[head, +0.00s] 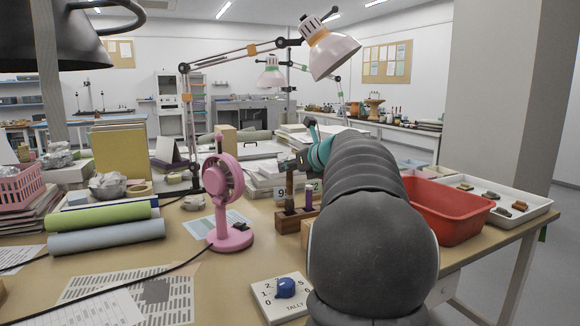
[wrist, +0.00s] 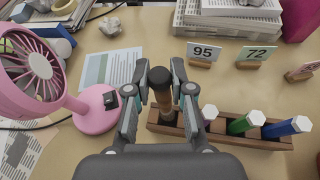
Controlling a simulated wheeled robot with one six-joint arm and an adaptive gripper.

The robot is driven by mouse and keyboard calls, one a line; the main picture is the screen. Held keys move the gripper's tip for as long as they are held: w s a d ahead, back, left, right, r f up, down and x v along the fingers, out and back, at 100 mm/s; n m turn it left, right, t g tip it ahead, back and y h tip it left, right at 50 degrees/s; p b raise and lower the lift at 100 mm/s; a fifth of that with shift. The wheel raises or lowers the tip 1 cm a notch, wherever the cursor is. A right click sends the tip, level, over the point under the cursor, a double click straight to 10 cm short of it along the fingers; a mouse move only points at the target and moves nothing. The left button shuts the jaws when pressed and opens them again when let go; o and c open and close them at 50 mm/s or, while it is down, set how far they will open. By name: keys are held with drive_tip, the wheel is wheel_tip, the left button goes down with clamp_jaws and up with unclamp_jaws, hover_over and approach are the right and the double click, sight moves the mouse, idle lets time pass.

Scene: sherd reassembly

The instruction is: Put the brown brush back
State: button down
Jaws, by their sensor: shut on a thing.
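The brown brush (wrist: 164,100), with a dark round top, stands upright between the fingers of my gripper (wrist: 160,80) in the wrist view. My gripper is shut on it. Its lower end meets the left end of the wooden rack (wrist: 255,140); I cannot tell how deep it sits in the slot. In the head view the brush (head: 290,186) shows below my gripper (head: 290,164), over the left part of the rack (head: 288,224). A purple-topped tool (wrist: 209,114), a green one (wrist: 246,122) and a blue one (wrist: 287,127) stand in the rack to its right.
A pink fan (wrist: 95,108) stands close left of the rack. Number cards 95 (wrist: 203,52) and 72 (wrist: 256,54) stand behind it. A red tub (head: 445,208) and a white tray (head: 535,205) are at the right. A tally board (head: 272,300) lies at the front.

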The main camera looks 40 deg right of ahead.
drive_tip(key=shift+f, duration=0.35)
drive_tip(key=c, duration=1)
unclamp_jaws()
drive_tip(key=shift+r, duration=0.45)
drive_tip(key=v, duration=1.2)
drive_tip(key=shift+r, duration=0.2)
